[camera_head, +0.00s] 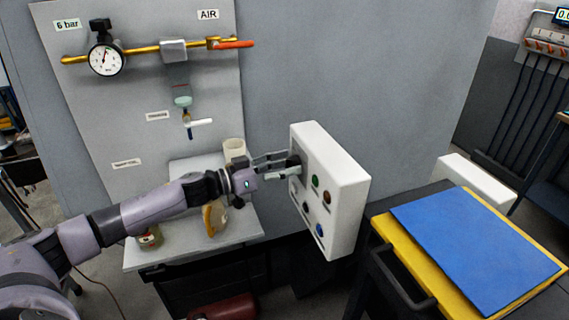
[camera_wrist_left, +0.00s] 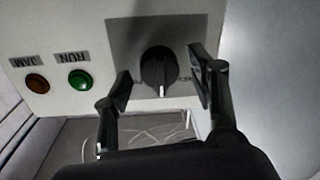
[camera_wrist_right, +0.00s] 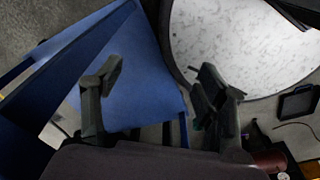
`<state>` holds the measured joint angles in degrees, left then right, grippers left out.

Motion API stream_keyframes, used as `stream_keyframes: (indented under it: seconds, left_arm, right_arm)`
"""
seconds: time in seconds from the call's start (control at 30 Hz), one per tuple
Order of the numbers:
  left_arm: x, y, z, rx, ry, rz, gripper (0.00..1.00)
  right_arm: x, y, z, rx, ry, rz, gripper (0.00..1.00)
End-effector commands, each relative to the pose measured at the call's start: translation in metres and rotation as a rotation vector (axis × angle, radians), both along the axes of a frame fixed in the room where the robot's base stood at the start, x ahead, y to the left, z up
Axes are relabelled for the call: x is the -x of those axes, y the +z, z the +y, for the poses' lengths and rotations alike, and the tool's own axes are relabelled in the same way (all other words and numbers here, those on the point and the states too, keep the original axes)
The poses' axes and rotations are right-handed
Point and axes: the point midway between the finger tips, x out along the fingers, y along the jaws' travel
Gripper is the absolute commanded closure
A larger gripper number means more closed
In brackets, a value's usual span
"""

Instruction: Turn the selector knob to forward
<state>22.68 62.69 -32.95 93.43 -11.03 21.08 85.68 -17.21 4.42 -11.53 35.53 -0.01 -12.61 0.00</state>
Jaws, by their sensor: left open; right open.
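The selector knob (camera_wrist_left: 158,68) is black and round, with a white pointer mark at its lower edge in the left wrist view. It sits on a dark plate on the white control box (camera_head: 346,190). My left gripper (camera_wrist_left: 161,78) is open, with one finger on each side of the knob and gaps visible between. In the head view my left gripper (camera_head: 284,165) reaches the box's left face and partly hides the knob. My right gripper (camera_wrist_right: 158,72) is open and empty in the right wrist view, away from the box.
A blue button (camera_head: 319,230) is lower on the box. A gauge (camera_head: 106,60) and air line hang on the panel behind. A blue mat (camera_head: 475,245) lies at right.

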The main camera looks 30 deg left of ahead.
Motion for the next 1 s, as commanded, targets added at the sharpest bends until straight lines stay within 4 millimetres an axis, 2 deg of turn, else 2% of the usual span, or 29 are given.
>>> stream_keyframes:
  seconds: [0.17, 0.9, 1.0]
  left_arm:
    - [0.0000, -0.0002, 0.0002, 0.000, 0.000, 0.000, 0.47]
    - [0.0001, -0.0001, 0.0006, 0.000, 0.001, 0.000, 0.95]
    - [0.0001, -0.0001, 0.0006, -0.002, 0.001, -0.001, 0.95]
  right_arm:
    - [0.0003, -0.0002, -0.0002, 0.000, 0.000, 0.000, 0.34]
    - [0.0001, -0.0001, -0.0041, 0.005, 0.000, 0.000, 0.34]
    - [0.0000, -0.0002, -0.0042, 0.005, 0.000, 0.000, 0.34]
